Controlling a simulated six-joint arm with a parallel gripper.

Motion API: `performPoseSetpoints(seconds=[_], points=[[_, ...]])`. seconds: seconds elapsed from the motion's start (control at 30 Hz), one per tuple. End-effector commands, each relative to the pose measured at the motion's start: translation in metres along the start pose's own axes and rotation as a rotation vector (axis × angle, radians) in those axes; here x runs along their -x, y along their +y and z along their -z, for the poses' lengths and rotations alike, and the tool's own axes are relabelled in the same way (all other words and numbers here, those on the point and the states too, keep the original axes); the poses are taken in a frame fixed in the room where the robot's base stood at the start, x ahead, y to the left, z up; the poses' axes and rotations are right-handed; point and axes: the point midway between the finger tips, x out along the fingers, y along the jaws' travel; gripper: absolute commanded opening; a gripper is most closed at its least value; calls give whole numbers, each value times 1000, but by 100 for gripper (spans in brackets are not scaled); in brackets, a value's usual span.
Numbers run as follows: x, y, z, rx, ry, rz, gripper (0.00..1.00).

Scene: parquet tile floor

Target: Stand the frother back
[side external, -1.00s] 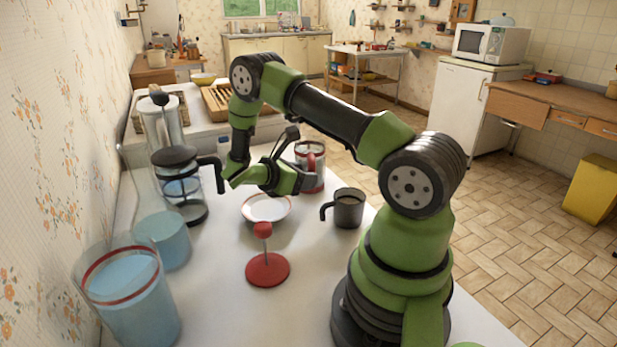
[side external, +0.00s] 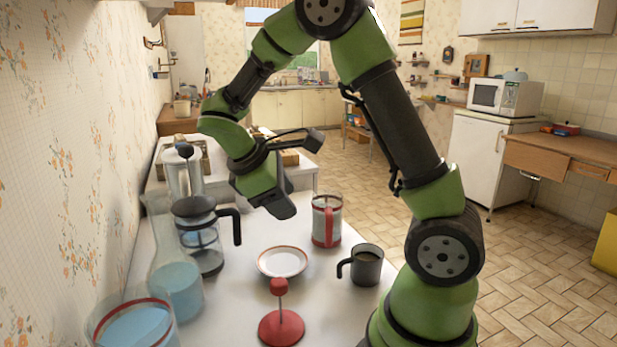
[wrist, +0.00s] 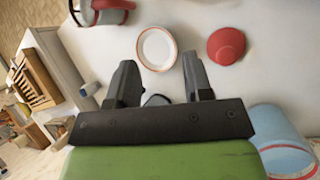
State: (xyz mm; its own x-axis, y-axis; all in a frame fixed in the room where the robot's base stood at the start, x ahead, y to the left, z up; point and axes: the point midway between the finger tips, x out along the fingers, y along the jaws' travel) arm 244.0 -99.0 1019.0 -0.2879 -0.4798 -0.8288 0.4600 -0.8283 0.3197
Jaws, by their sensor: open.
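A red frother-like piece (side external: 282,325) with a round base, thin rod and ball knob stands upright on the white counter. From above it shows as a red disc in the wrist view (wrist: 226,45). A glass jar with a red handle (side external: 327,222) stands upright farther back; part of it shows at the wrist view's top edge (wrist: 112,4). I cannot tell for sure which piece is the frother. My gripper (side external: 281,206) is open and empty, high above the counter. In the wrist view the fingers (wrist: 159,62) point toward the saucer, with nothing between them held.
A red-rimmed white saucer (side external: 282,262) lies mid-counter, with a dark mug (side external: 366,265) to its right. A black-lidded press (side external: 203,235), a flask of blue liquid (side external: 176,290) and a beaker (side external: 130,325) line the wall side.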

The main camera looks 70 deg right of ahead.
Motion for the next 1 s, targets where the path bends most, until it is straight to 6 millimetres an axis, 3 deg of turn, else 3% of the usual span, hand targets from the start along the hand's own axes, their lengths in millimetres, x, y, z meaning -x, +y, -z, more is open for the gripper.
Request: performPoseSetpoints(seconds=[0.1,0.4,0.67,1.0], points=[[33,-22,-22,-183,207,86,46],[90,-85,-69,-601,702,398,46],[110,-116,-90,-798,947,630,46],[113,-120,-93,-825,979,669,46]])
